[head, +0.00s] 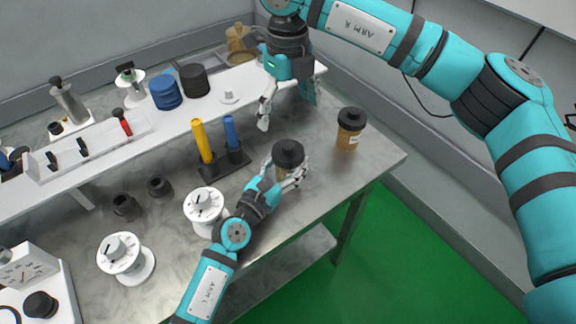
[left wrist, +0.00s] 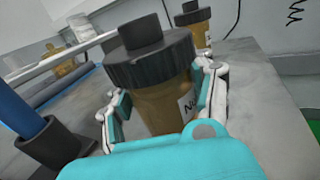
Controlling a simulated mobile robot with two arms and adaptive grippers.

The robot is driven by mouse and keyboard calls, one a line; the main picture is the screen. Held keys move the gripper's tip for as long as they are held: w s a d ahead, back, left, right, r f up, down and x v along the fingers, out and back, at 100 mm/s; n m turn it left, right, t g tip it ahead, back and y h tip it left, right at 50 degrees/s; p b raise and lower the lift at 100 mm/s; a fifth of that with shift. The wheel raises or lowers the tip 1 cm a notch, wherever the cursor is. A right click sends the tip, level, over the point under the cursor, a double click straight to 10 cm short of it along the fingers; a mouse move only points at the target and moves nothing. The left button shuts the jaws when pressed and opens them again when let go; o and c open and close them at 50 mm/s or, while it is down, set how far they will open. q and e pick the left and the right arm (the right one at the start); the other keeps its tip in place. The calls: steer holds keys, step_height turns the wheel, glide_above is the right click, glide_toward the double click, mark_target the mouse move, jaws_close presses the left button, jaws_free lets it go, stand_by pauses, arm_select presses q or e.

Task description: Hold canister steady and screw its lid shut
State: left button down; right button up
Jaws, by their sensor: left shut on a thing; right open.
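An amber canister with a black lid (head: 288,153) stands on the grey table near its front edge. My left gripper (head: 289,177) is shut around the canister's body, below the lid. In the left wrist view the canister's amber body (left wrist: 165,105) has a white label, and its black lid (left wrist: 150,58) with a raised knob sits on top. I cannot tell how tightly the lid is on. My right gripper (head: 284,106) is open and empty, pointing down above the table near the shelf, behind and apart from the lid.
A second amber canister with a black lid (head: 350,128) stands to the right. A holder with yellow and blue tubes (head: 224,163) stands left of my left gripper. White dial pieces (head: 204,205) lie nearby. A raised white shelf (head: 190,133) crosses behind.

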arm_select(q)
steer(key=shift+c, duration=1.8)
jaws_free()
steer(key=shift+s+a, duration=0.1)
steer(key=v, duration=1.1)
steer(key=shift+s+a, duration=0.15)
steer(key=shift+s, duration=0.2)
